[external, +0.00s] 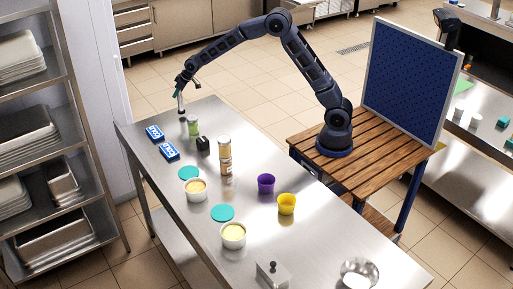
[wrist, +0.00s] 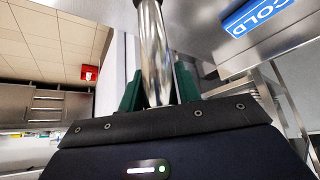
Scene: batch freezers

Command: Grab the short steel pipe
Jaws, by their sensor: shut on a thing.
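The short steel pipe (wrist: 156,55) is shiny and cylindrical. In the wrist view it stands between the two green fingers of my gripper (wrist: 158,88), which is shut on it. In the external view my gripper (external: 178,92) is above the far end of the steel table, and the pipe (external: 180,103) hangs below it, roughly upright. The pipe's lower end looks close to the tabletop, but I cannot tell whether it touches. The part of the pipe inside the grip is partly hidden by the fingers and gripper body.
Blue COLD packs (external: 169,151), a green jar (external: 193,126), a black block (external: 203,145) and stacked jars (external: 224,158) stand near the pipe. White tubs, teal lids, purple (external: 266,184) and yellow (external: 287,204) cups are nearer. A shelf rack (external: 75,110) stands left.

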